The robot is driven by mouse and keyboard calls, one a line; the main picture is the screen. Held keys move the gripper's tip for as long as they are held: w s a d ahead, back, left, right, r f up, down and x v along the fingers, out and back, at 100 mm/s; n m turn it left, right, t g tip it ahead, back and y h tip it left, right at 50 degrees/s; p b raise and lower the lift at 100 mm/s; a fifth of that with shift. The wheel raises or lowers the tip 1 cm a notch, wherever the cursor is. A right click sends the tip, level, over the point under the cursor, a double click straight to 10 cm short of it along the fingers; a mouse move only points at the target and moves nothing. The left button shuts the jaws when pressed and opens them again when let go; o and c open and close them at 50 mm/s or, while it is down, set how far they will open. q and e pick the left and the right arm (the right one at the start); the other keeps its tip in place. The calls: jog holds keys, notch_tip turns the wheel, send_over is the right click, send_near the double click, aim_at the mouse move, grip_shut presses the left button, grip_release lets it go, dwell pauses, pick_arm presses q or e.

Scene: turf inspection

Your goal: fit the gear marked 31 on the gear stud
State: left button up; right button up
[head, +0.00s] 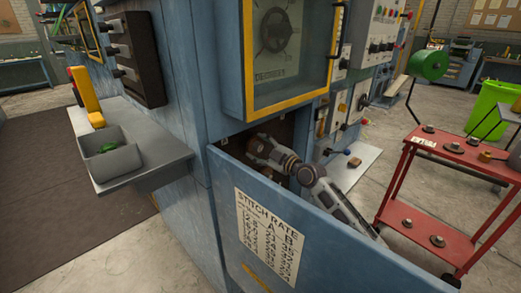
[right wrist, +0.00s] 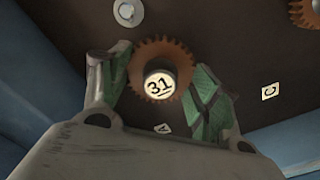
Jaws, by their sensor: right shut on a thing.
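The gear marked 31 (right wrist: 160,83) is a copper-brown toothed wheel with a pale round hub, seen in the right wrist view facing the camera. My right gripper (right wrist: 157,90) is shut on it, with a green-padded finger on each side. In the head view my right gripper (head: 262,149) reaches into the dark open compartment of the blue machine. The gear is in front of a dark panel; I cannot tell whether it touches the panel or a stud. The gear stud under it is hidden. My left gripper is not in view.
In the right wrist view, another copper gear (right wrist: 305,12) is at the top right, a pale round end (right wrist: 123,12) at the top left, and tags A (right wrist: 163,129) and C (right wrist: 269,91) on the panel. The open blue door (head: 300,240) stands before my right arm. A red cart (head: 450,150) stands right.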

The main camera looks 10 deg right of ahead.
jog(key=shift+w+a+r, duration=0.1)
jog(key=shift+w+a, duration=0.25)
jog(key=shift+w, duration=0.15)
dwell(0.3)
jog(key=o, duration=1.2)
jog(key=shift+v, duration=0.85)
jog(key=v, duration=1)
jog(key=shift+s, duration=0.1)
jog(key=shift+d, duration=0.1)
